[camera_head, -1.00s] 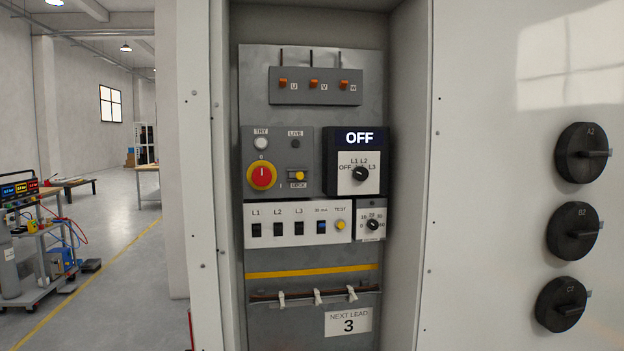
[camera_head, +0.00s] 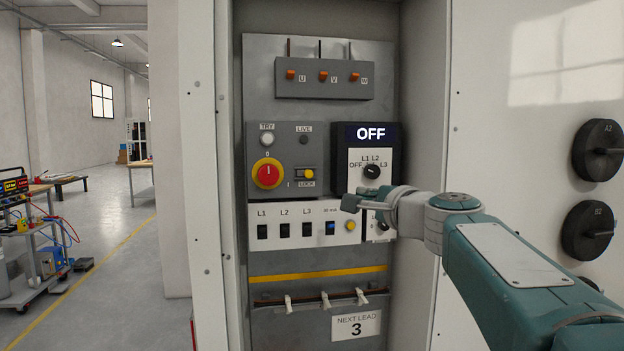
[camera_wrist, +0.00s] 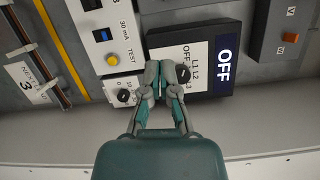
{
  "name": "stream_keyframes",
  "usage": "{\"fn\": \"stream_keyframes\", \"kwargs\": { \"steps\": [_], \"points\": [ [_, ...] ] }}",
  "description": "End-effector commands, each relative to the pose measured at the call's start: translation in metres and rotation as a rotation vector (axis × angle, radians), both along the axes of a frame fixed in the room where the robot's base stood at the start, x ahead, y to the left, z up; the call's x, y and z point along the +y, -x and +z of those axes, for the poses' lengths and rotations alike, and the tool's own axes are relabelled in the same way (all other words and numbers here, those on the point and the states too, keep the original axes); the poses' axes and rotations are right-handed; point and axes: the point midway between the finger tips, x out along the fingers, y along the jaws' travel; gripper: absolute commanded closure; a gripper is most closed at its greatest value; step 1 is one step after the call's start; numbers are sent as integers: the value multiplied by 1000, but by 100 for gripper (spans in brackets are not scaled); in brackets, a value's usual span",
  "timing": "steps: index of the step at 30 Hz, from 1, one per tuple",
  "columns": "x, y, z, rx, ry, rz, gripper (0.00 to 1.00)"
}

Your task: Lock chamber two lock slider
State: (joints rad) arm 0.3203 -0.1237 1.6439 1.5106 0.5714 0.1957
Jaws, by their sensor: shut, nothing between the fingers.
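The lock slider (camera_head: 307,174) is a small yellow piece in a dark slot above the LOCK label, on the grey panel (camera_head: 255,190) inside the cabinet. It sits right of the red rotary knob (camera_head: 267,174) on its yellow disc. The wrist view does not show the slider. My gripper (camera_head: 348,204) is in front of the panel, right of and below the slider and apart from it. In the wrist view my gripper (camera_wrist: 161,68) has its fingers together with nothing between them, over the area by the OFF display box (camera_wrist: 205,60).
The selector knob (camera_head: 371,171) is just above my gripper. The white switch strip (camera_head: 270,214) with a yellow TEST button (camera_head: 350,226) lies below. Cabinet side walls (camera_head: 420,100) bound the recess. White lead clips (camera_head: 325,300) hang lower down. Black dials (camera_head: 597,150) are outside on the right.

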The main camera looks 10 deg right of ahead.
Motion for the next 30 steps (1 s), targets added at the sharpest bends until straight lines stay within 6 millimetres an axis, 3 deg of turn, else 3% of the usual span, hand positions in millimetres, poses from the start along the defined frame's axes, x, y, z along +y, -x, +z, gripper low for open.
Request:
{"fn": "stream_keyframes", "kwargs": {
  "steps": [4, 16, 30],
  "points": [
    [-8, -5, 8, -20, -44, -16, 100],
    [-6, -12, 8, -18, -44, -14, 100],
    [13, -88, 10, -18, -42, -13, 100]
  ]
}}
